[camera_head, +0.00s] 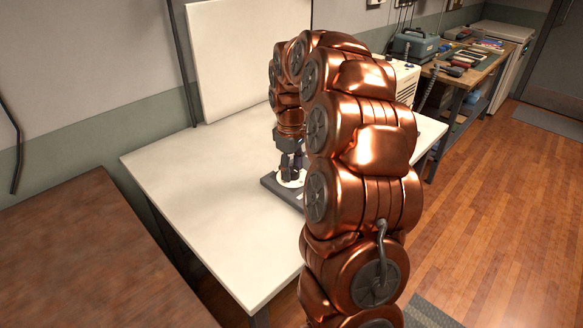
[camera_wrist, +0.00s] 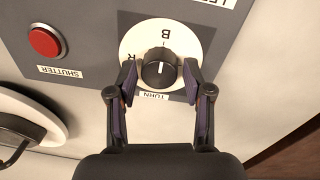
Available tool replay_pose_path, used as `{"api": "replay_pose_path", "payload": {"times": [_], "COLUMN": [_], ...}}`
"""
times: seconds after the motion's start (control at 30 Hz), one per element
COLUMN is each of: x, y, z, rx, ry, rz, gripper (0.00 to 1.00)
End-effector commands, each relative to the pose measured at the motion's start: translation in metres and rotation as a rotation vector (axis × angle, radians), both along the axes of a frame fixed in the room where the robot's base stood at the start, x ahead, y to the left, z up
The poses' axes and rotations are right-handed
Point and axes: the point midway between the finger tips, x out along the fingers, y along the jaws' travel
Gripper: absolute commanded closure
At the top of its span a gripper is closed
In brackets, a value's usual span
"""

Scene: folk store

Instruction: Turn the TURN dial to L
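The TURN dial is a black round knob (camera_wrist: 160,72) on a white disc (camera_wrist: 138,38), on a dark grey panel (camera_wrist: 95,25). The disc shows a B above the knob and an R at its left; no L is visible, and the right of the disc is partly behind a finger. A short white mark on the knob runs vertically in the wrist view. The TURN label (camera_wrist: 155,97) lies below the disc. My gripper (camera_wrist: 160,80) is open, one finger on each side of the knob, with gaps. In the head view my gripper (camera_head: 291,178) points down over the panel (camera_head: 270,184).
A red button (camera_wrist: 45,41) with a SHUTTER label (camera_wrist: 60,72) is left of the dial. A round white part (camera_wrist: 25,115) is at the lower left. The white table (camera_head: 215,185) is clear left of the panel. A brown surface (camera_head: 85,255) stands in front.

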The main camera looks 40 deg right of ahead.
Motion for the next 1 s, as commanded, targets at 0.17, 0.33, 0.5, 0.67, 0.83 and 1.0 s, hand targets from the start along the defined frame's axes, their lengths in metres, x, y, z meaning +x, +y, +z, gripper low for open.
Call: {"api": "replay_pose_path", "payload": {"times": [0.17,0.33,0.5,0.67,0.83,1.0], "x": [0.0001,0.0002,0.0001,0.0003,0.0011,0.0007], "y": [0.0001,0.0002,0.0002,0.0001,-0.0001,-0.0002], "z": [-0.0001,0.0000,-0.0001,-0.0008,-0.0020,-0.0034], "rx": [0.000,0.000,0.000,0.000,0.000,-0.001], "ry": [0.000,0.000,0.000,0.000,-0.003,0.000], "rz": [0.000,0.000,-0.001,-0.023,-0.094,-0.216], "gripper": [0.71,0.89,0.97,0.97,0.97,0.97]}}
